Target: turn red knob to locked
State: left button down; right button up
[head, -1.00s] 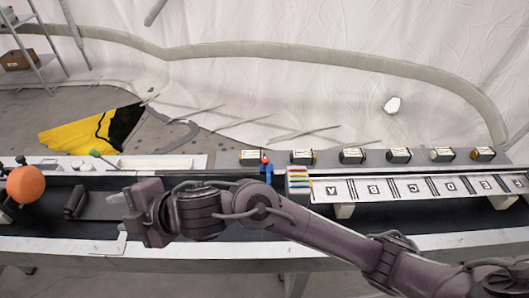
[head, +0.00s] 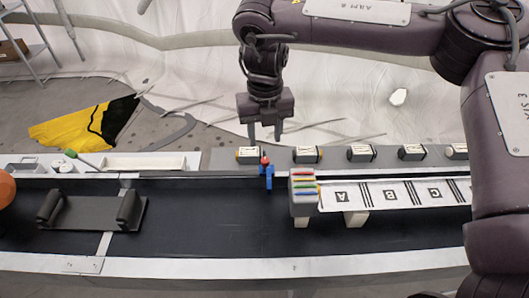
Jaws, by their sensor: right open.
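The small red knob (head: 265,160) sits on top of a blue upright piece (head: 267,177) at the far edge of the black belt. It is too small for me to tell which way it is turned. My right gripper (head: 265,137) points straight down in the head view, with its two fingers apart and nothing between them. In the picture it is just above the red knob, apart from it; I cannot tell its exact depth. My left gripper is not in view.
Right of the knob stands a grey block with coloured strips (head: 303,183), then a white lettered board (head: 395,195). Several small labelled boxes (head: 306,155) line the back ledge. A dark grey cradle (head: 90,211) lies on the belt (head: 210,215) at left. An orange ball (head: 5,190) is at the left edge.

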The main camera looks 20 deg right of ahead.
aim_at(265, 160)
notch_tip(265, 160, down, 7)
jog(key=shift+f, duration=0.2)
dwell(0.3)
grip_shut()
jog(key=m+p, duration=0.1)
jog(key=m, duration=0.2)
jog(key=shift+p, duration=0.35)
jog(key=shift+m, duration=0.8)
grip_release()
